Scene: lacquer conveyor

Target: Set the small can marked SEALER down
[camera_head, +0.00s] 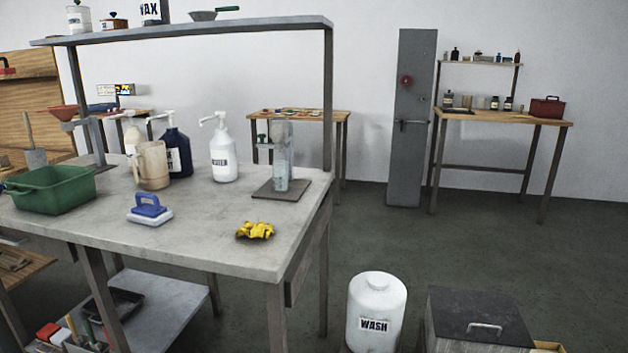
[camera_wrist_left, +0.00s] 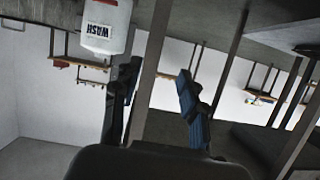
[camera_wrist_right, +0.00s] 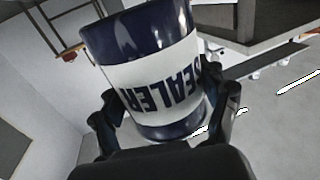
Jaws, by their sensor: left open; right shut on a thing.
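The SEALER can (camera_wrist_right: 150,65) fills the middle of the right wrist view. It is dark blue with a white label that reads upside down there. My right gripper (camera_wrist_right: 170,115) is shut on it, with one finger on each side. My left gripper (camera_wrist_left: 155,95) is open and empty in the left wrist view, with its fingers well apart. Neither gripper shows in the head view, and the held can does not show there either.
The grey bench (camera_head: 190,235) holds a green tub (camera_head: 50,188), a jug (camera_head: 152,165), pump bottles, a blue-handled block (camera_head: 150,208) and a yellow cloth (camera_head: 255,230). A white WASH container (camera_head: 376,312) and a dark box (camera_head: 475,320) stand front right. Bare bench top lies between these things.

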